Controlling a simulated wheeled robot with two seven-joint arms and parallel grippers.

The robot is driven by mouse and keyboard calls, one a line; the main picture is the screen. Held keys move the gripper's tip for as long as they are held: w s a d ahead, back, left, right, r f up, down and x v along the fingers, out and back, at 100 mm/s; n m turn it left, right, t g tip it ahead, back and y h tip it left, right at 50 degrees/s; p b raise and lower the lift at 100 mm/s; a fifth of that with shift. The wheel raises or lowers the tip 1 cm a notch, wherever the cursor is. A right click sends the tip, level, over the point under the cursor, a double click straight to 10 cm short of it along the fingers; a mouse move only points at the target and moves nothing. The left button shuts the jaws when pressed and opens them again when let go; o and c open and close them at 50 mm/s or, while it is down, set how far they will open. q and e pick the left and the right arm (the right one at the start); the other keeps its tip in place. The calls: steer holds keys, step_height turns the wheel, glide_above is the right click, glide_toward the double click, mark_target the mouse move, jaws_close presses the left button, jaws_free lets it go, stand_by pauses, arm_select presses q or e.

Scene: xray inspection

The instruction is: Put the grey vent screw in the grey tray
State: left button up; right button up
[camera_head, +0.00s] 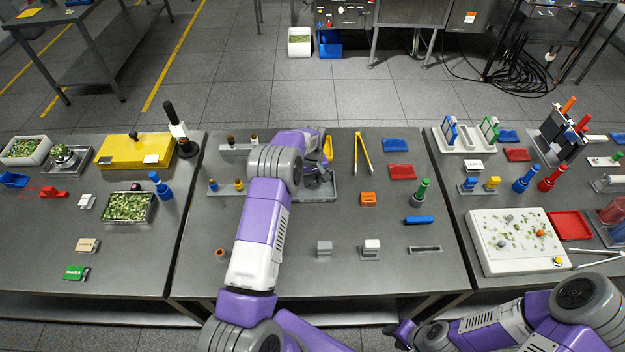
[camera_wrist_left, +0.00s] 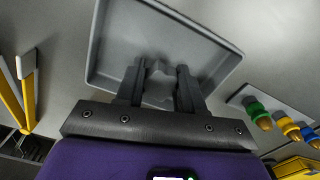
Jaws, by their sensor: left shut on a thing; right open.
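The grey tray (camera_head: 330,197) lies on the middle table, partly hidden behind my left arm. In the left wrist view the grey tray (camera_wrist_left: 112,40) fills the top, with its raised rim around an otherwise bare floor. My left gripper (camera_head: 322,178) is over the tray and points down into it. In the left wrist view my left gripper (camera_wrist_left: 158,80) is shut on a small grey piece, the vent screw (camera_wrist_left: 158,68), between its fingertips. I cannot tell whether the screw touches the tray floor. My right gripper (camera_head: 402,335) is open and low, in front of the table's near edge.
Yellow tongs (camera_head: 363,155) stand right of the tray, with blue (camera_head: 396,145) and red (camera_head: 401,171) pads beyond. In the left wrist view a holder with green, yellow and blue plugs (camera_wrist_left: 262,115) is close to the tray.

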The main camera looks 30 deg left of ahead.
mark_target(313, 179)
arm_select(q)
steer(key=shift+f, duration=0.25)
steer(key=o, duration=1.1)
steer(key=shift+o, duration=0.2)
steer(key=shift+r+p, duration=0.45)
steer(key=shift+r, duration=0.1)
step_height(313, 179, up, 12)
steer(key=shift+f, duration=0.15)
